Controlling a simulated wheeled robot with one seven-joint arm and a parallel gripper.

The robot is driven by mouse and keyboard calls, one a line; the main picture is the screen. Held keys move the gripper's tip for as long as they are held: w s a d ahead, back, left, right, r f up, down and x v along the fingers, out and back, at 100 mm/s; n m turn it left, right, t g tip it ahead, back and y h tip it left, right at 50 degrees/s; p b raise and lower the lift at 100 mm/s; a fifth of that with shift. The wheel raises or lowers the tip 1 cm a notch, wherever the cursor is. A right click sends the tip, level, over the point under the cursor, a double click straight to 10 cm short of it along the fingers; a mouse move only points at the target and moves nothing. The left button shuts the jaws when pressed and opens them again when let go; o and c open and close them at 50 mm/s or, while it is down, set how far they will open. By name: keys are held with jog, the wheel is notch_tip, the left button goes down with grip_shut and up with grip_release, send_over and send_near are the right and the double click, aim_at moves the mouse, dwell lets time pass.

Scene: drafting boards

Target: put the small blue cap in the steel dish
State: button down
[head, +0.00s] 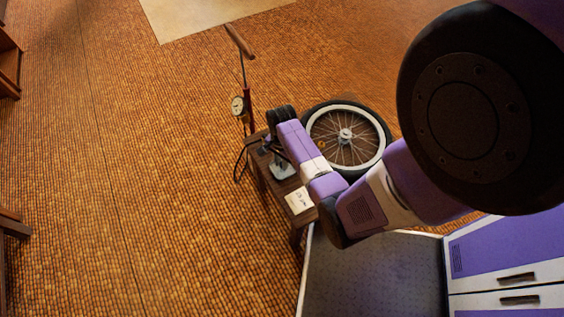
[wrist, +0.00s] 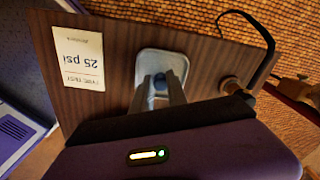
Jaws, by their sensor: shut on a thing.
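The steel dish (wrist: 160,60) is a shallow, rounded-square silvery tray on a small dark wooden table. It also shows in the head view (head: 284,172), partly behind my arm. My gripper (wrist: 161,84) is over the dish, its two grey fingers pointing at it. The small blue cap (wrist: 160,77) shows between the fingertips, which are shut on it. In the wrist view the cap lies inside the dish's outline. I cannot tell whether it touches the dish floor. In the head view my gripper (head: 274,152) is above the table, and the cap is hidden.
The wooden table (wrist: 115,60) also bears a "25 psi" card (wrist: 83,58). A floor pump with a gauge (head: 238,106) stands beside the table, its black hose (wrist: 262,40) curving at the table's edge. A spoked wheel (head: 346,136) is to the right of my gripper.

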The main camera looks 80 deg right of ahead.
jog(key=shift+f+b, duration=0.3)
jog(key=shift+f, duration=0.3)
jog(key=c, duration=1.2)
grip_release()
jog(key=shift+c, duration=0.2)
jog(key=shift+r+p, duration=0.9)
jog(key=shift+r, duration=3.05)
